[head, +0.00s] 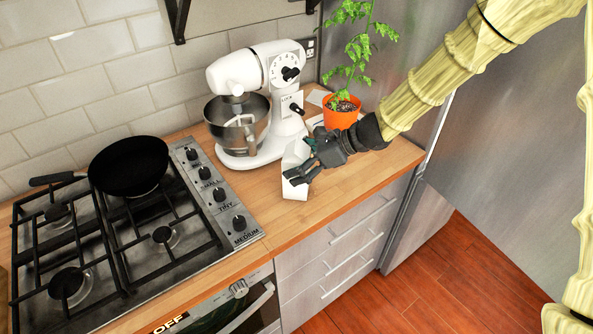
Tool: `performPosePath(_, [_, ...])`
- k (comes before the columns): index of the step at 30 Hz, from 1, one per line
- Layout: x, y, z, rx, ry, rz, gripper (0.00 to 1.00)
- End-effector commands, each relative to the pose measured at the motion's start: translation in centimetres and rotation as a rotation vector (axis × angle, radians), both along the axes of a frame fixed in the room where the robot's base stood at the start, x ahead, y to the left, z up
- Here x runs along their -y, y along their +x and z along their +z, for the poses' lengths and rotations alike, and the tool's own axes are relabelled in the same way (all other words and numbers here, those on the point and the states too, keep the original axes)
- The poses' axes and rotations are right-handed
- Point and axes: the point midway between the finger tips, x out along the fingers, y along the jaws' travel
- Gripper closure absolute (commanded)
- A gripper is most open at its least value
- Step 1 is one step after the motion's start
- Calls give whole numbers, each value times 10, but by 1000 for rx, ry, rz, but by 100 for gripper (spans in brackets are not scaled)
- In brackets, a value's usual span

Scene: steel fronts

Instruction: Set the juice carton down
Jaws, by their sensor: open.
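A white carton (294,188), which looks like the juice carton, stands on the wooden counter (341,184) just right of the stove and in front of the mixer. Its upper right part is hidden by my gripper (296,172). My dark gripper reaches in from the right at the carton's height, its fingers open and around or beside the carton; I cannot tell whether they touch it.
A white stand mixer (256,98) with a metal bowl stands close behind the carton. A plant in an orange pot (341,112) is near my wrist. A black pan (130,166) sits on the gas stove (150,240). Bare counter lies to the carton's right.

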Motion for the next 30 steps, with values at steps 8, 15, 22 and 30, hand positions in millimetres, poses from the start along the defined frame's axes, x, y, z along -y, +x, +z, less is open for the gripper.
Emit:
performPosePath(8, [1,0,0,0,0,0,47])
performPosePath(15, [1,0,0,0,0,-1,91])
performPosePath(22, [0,0,2,1,1,-1,91])
performPosePath(30, [0,1,13,3,2,-1,91])
